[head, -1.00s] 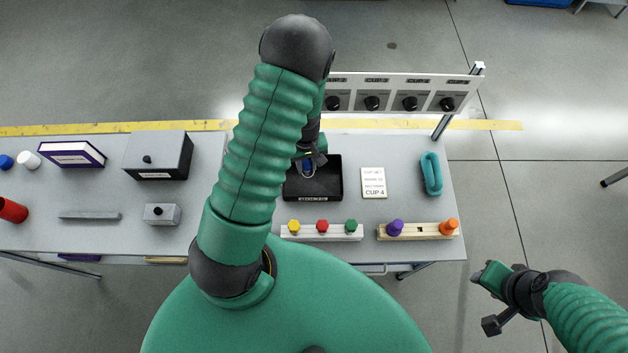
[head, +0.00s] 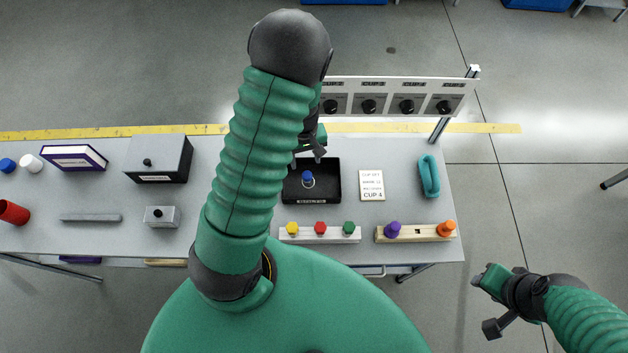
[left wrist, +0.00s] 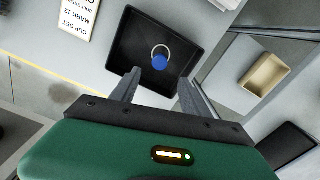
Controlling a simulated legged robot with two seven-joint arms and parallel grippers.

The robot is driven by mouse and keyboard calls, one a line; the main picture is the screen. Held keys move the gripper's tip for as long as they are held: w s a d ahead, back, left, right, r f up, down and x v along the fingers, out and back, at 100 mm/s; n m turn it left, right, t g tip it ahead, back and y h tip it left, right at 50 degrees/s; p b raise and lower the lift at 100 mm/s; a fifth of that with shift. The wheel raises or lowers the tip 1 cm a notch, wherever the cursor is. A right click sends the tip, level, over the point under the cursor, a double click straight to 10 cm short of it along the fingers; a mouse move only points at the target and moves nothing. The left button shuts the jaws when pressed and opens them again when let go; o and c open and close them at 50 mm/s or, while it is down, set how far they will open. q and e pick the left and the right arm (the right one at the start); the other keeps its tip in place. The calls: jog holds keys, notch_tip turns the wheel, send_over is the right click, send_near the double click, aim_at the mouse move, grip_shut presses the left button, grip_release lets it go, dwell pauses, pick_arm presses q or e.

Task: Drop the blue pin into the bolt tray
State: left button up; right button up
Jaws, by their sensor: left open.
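The blue pin (head: 307,176) is inside the black bolt tray (head: 330,196), near the tray's middle, beside or on a pale ring. In the left wrist view the blue pin (left wrist: 160,62) and the ring show within the tray (left wrist: 126,40). My left gripper (head: 308,156) is just behind the pin in the head view, above the tray. Its two fingers (left wrist: 157,85) are apart with nothing between them.
A card marked CUP 4 (head: 371,185) lies right of the tray. A white rack with yellow, red and green pins (head: 320,235) and a wooden rack with purple and orange pins (head: 413,234) stand in front. A knob panel (head: 390,97) rises behind. A teal loop (head: 429,176) lies right.

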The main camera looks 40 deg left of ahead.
pick_arm(q)
notch_tip(320, 180, up, 11)
jog(key=shift+a+p, duration=0.4)
jog(key=shift+p, duration=0.05)
jog(key=shift+d, duration=0.1)
jog(key=shift+f, duration=0.1)
